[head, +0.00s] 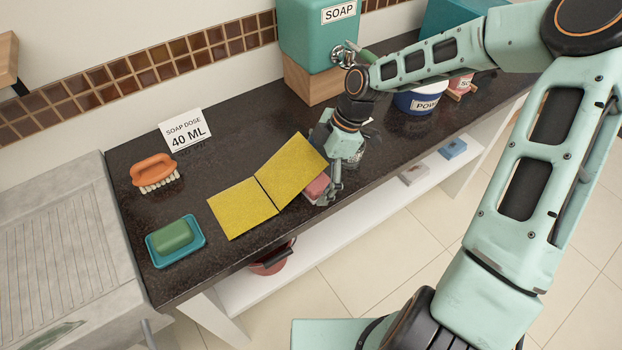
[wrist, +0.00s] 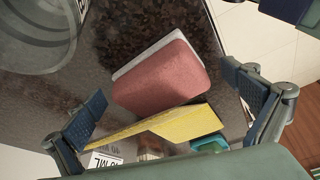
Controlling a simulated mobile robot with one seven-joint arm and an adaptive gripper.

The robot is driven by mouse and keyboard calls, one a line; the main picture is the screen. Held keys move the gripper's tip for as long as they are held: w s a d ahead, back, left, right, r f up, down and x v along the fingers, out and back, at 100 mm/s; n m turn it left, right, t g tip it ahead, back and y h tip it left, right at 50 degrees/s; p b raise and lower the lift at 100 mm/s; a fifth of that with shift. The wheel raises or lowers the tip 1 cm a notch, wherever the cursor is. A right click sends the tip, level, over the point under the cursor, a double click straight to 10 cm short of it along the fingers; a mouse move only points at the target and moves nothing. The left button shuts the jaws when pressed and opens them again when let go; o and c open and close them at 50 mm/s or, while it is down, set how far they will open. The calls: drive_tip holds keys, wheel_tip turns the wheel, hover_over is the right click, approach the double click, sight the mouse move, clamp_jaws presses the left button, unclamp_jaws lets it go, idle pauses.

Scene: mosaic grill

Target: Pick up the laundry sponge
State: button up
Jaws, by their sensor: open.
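The laundry sponge, pink with a white layer, lies on the dark counter; in the wrist view the sponge (wrist: 160,82) fills the middle. In the head view the sponge (head: 317,187) shows only partly, between the yellow folded card (head: 243,208) and my gripper (head: 328,175). My gripper is open over the sponge. In the wrist view the pads of my gripper (wrist: 166,101) are on either side of it, with visible gaps. The yellow card also shows in the wrist view (wrist: 185,124), close to the sponge's lower edge.
A clear container (wrist: 38,32) stands near the sponge. An orange brush (head: 153,170), a green soap on a teal dish (head: 203,247) and a soap dose sign (head: 186,128) lie left. The soap dispenser (head: 318,40) and blue powder tub (head: 415,103) stand behind.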

drive_tip(key=shift+c, duration=0.6)
drive_tip(key=c, duration=0.8)
drive_tip(key=shift+r, duration=0.1)
drive_tip(key=s+d, duration=1)
drive_tip(key=s, duration=0.4)
drive_tip(key=shift+s+p, duration=0.35)
drive_tip(key=shift+s, duration=0.05)
